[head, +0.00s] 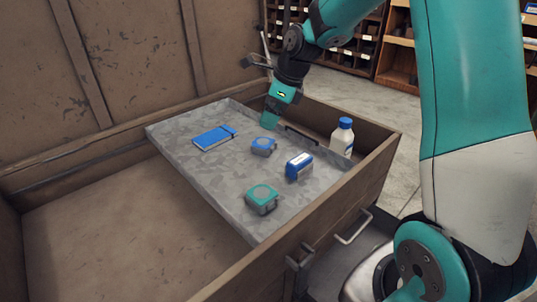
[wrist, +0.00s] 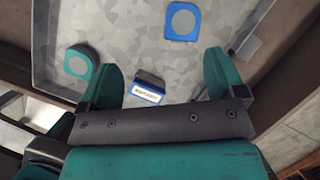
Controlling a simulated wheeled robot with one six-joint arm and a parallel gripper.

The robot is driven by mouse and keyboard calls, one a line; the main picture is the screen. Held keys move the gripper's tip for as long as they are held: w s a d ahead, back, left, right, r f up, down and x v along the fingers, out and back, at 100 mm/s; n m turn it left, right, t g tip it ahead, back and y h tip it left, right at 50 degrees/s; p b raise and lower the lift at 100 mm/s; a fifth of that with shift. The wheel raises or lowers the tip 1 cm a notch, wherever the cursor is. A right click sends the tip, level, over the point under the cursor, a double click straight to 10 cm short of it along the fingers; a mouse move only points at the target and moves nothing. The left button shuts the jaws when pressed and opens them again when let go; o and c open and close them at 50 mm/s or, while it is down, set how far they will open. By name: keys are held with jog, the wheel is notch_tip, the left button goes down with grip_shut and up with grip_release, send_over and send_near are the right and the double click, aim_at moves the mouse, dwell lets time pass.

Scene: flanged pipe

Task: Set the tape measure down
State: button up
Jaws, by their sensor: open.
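A blue tape measure (head: 263,146) rests on a grey tray (head: 222,178), just in front of and below my gripper (head: 270,121). A teal tape measure (head: 262,199) rests nearer on the same tray. In the wrist view, the blue one (wrist: 181,21) is at the top and the teal one (wrist: 80,62) at the left. My gripper (wrist: 163,78) has its fingers spread wide with nothing held between them. It is over the far end of the tray; I cannot tell its exact height.
A blue and white box (head: 299,166) stands on the tray, and a blue notebook (head: 214,137) lies at its far left. The tray sits inside a wooden chest (head: 340,215). A white bottle with a blue cap (head: 342,138) stands beside the tray. The chest's left floor is clear.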

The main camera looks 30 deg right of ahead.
jog(key=s+a+r+n+g+y, duration=0.1)
jog(key=s+a+r+n, duration=0.1)
jog(key=s+a+n, duration=0.6)
jog(key=s+a+r+n+g, duration=0.1)
jog(key=s+a+r+n, duration=0.2)
jog(key=s+a+n, duration=0.45)
jog(key=s+a+n+g, duration=0.1)
jog(key=s+a+n, duration=0.3)
jog(key=s+n, duration=0.9)
jog(key=n, duration=0.5)
jog(key=shift+s+r, duration=0.1)
